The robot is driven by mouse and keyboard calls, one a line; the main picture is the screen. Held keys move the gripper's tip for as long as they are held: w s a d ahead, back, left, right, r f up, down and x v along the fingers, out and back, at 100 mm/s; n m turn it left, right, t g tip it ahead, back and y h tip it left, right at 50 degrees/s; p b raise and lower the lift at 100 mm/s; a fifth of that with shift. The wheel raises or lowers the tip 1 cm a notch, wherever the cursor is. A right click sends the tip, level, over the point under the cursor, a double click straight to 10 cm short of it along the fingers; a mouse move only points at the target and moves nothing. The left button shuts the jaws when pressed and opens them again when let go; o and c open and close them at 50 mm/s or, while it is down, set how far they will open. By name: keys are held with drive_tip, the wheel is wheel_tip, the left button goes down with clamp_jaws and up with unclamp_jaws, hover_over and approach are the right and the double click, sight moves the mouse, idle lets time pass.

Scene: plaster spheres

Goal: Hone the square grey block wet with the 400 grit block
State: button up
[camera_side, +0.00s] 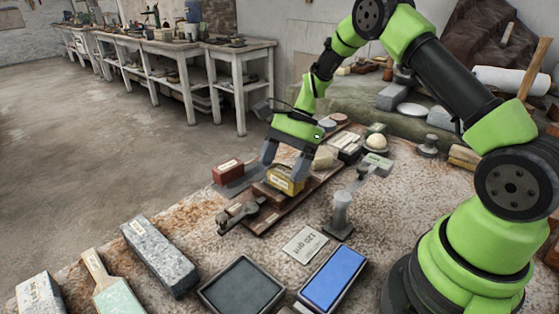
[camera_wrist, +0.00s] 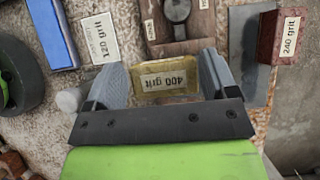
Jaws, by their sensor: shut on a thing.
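My gripper (camera_side: 286,174) is shut on a yellow block, the 400 grit block (camera_side: 285,181), over a wooden board (camera_side: 318,186) with a dark metal clamp (camera_side: 243,212). In the wrist view the 400 grit block (camera_wrist: 166,81) sits between both fingers, its label facing the camera. I cannot tell whether it touches what is beneath it. No square grey block is clear on the board; anything under the yellow block is hidden. A long speckled grey block (camera_side: 160,257) and another grey block (camera_side: 39,295) lie at the front left.
A red 240 grit block (camera_side: 228,172) rests on a grey slab just left of the board. In front lie a 120 grit label (camera_side: 305,244), a blue block (camera_side: 333,278) and a dark square tray (camera_side: 241,288). A grey post (camera_side: 340,214) stands close right of the board.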

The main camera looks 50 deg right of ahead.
drive_tip(key=shift+s, duration=0.35)
drive_tip(key=shift+w, duration=2.2)
drive_tip(key=shift+s, duration=2.2)
drive_tip(key=shift+w, duration=2.2)
drive_tip(key=shift+s, duration=0.1)
